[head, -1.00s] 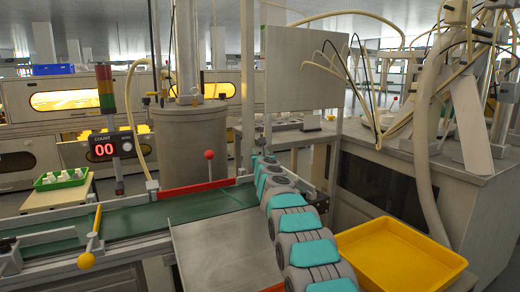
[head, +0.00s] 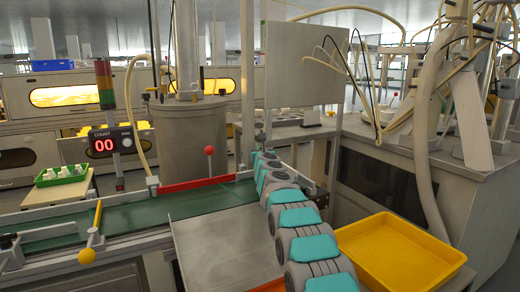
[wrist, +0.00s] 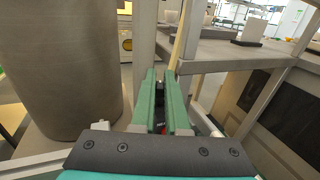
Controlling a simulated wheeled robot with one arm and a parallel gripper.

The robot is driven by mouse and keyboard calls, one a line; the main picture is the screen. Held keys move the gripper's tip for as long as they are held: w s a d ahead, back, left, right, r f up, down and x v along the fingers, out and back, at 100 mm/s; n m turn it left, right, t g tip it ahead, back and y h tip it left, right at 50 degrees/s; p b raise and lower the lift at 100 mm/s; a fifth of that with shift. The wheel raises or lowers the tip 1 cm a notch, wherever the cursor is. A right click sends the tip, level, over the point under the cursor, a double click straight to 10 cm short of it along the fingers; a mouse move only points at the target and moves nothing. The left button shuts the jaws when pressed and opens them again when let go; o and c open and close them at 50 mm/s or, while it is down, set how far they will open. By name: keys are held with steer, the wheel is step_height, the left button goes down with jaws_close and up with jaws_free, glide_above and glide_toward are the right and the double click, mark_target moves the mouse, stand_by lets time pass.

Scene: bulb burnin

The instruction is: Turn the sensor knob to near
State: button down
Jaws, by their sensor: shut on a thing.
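My gripper (wrist: 161,78) shows in the wrist view as two green fingers close together, pointing away. They are shut on a small dark piece (wrist: 160,88) that looks like the sensor knob; a bit of red shows below it. The fingers cover most of it, so its pointer and markings cannot be read. In the head view my arm reaches away along the right end of the conveyor, and its links hide the gripper and the knob.
A green conveyor (head: 140,212) with a red rail (head: 197,184) runs to the left of my arm. A grey drum (head: 190,135) stands behind it. A yellow tray (head: 395,250) is at the right. A counter (head: 113,142) reads 00 beside a signal tower (head: 105,85).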

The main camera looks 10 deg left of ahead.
steer(key=shift+r+n+y, duration=0.3)
steer(key=shift+n+y, duration=0.1)
steer(key=shift+y, duration=0.3)
steer(key=shift+d+f+n+g+y, duration=0.15)
steer(key=shift+n+g+y, duration=0.55)
steer(key=shift+y, duration=0.4)
steer(key=shift+n+g+y, duration=0.3)
steer(key=shift+n+y, duration=0.4)
steer(key=shift+y, duration=0.2)
steer(key=shift+a+n+g+y, duration=0.2)
steer(key=shift+n+g+y, duration=0.2)
steer(key=shift+y, duration=0.1)
steer(key=shift+f, duration=0.1)
steer(key=c, duration=0.9)
jaws_free()
